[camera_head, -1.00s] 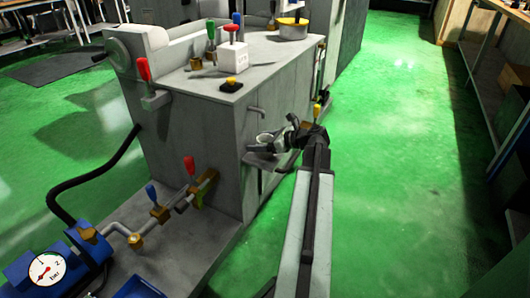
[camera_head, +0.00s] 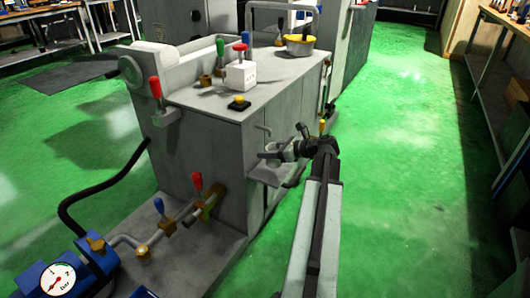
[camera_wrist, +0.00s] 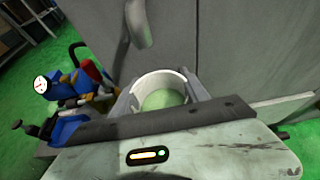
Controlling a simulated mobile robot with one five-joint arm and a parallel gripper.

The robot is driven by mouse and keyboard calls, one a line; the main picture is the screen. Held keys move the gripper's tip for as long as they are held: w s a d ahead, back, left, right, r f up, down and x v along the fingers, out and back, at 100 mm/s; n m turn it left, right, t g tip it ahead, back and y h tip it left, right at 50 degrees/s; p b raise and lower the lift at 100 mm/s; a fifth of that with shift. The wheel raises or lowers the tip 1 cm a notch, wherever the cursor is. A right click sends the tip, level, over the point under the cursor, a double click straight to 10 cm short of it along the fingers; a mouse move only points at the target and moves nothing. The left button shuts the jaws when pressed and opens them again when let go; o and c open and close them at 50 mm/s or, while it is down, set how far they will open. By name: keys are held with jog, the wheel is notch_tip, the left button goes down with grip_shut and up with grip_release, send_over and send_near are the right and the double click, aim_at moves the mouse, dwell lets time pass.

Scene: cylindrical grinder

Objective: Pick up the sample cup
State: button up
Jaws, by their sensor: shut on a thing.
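The sample cup (camera_wrist: 161,82) is a pale, round, open cup in the wrist view, with a light rim and a green inside; I cannot tell whether the green is liquid. My gripper (camera_wrist: 160,97) is shut on it, with one grey finger on each side. In the head view my gripper (camera_head: 283,151) reaches to the machine's right side, beside the spout (camera_head: 264,130) and above a small grey shelf (camera_head: 268,174). The cup is small and partly hidden there. I cannot tell whether its base touches the shelf.
The grey machine cabinet (camera_head: 205,150) stands close on the left of my gripper. On its top are a white block with a red knob (camera_head: 240,74) and a yellow-rimmed bowl (camera_head: 299,46). A blue pump with a gauge (camera_head: 62,277) is front left. Green floor (camera_head: 410,150) is clear on the right.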

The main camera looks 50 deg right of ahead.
jog(key=s+d+r+p, duration=0.1)
jog(key=s+d, duration=0.7)
jog(key=s, duration=0.4)
jog(key=shift+s+d+r, duration=0.15)
jog(key=shift+s+r, duration=0.05)
jog(key=shift+s, duration=0.1)
